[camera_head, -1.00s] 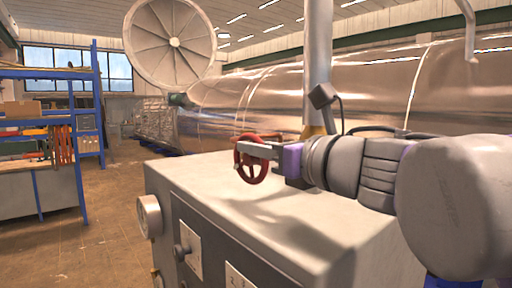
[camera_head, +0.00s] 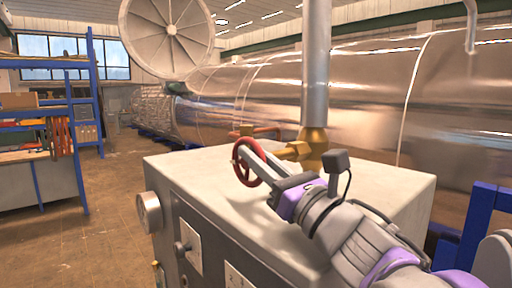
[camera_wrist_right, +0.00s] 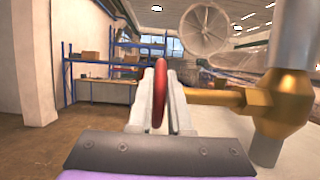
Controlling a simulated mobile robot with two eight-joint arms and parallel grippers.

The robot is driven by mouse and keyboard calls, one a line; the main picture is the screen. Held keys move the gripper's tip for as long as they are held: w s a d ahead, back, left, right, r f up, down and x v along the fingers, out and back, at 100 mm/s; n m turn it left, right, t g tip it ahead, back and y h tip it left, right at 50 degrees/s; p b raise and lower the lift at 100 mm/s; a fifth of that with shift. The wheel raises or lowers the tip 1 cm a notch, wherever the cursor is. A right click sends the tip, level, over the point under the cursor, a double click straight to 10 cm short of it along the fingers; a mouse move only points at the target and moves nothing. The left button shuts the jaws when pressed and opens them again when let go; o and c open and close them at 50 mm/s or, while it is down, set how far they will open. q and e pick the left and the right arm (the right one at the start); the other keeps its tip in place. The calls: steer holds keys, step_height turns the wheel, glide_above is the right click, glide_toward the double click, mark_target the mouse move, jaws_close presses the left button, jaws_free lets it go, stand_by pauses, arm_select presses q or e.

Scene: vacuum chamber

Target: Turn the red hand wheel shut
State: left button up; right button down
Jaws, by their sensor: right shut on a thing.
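The red hand wheel (camera_head: 241,170) stands upright above the top of the grey cabinet, on a brass valve (camera_head: 312,148) with a vertical steel pipe. My right gripper (camera_head: 250,160) reaches in from the lower right with its fingers at the wheel. In the right wrist view the wheel's rim (camera_wrist_right: 160,92) shows edge-on between the two fingers, and the gripper (camera_wrist_right: 160,100) is shut on it. The brass valve body (camera_wrist_right: 283,103) is to the right there. The far side of the wheel is partly hidden by the fingers. My left gripper is not in view.
The grey cabinet (camera_head: 232,222) carries a round gauge (camera_head: 149,212) and a knob on its front. A large shiny chamber (camera_head: 360,90) lies behind it. Blue shelves (camera_head: 92,95) stand at the left, with clear floor (camera_head: 108,230) between.

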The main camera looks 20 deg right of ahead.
steer(key=c, duration=0.8)
jaws_free()
steer(key=shift+c, duration=0.2)
steer(key=shift+s+d+f, duration=0.25)
steer(key=shift+s+f, duration=0.05)
steer(key=shift+s, duration=0.1)
steer(key=b+v, duration=0.2)
steer(key=v, duration=0.6)
steer(key=shift+a, duration=0.1)
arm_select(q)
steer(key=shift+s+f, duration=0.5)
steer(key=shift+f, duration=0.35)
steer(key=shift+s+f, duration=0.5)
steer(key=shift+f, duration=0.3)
arm_select(e)
steer(key=shift+v, duration=0.9)
steer(key=shift+r, duration=0.1)
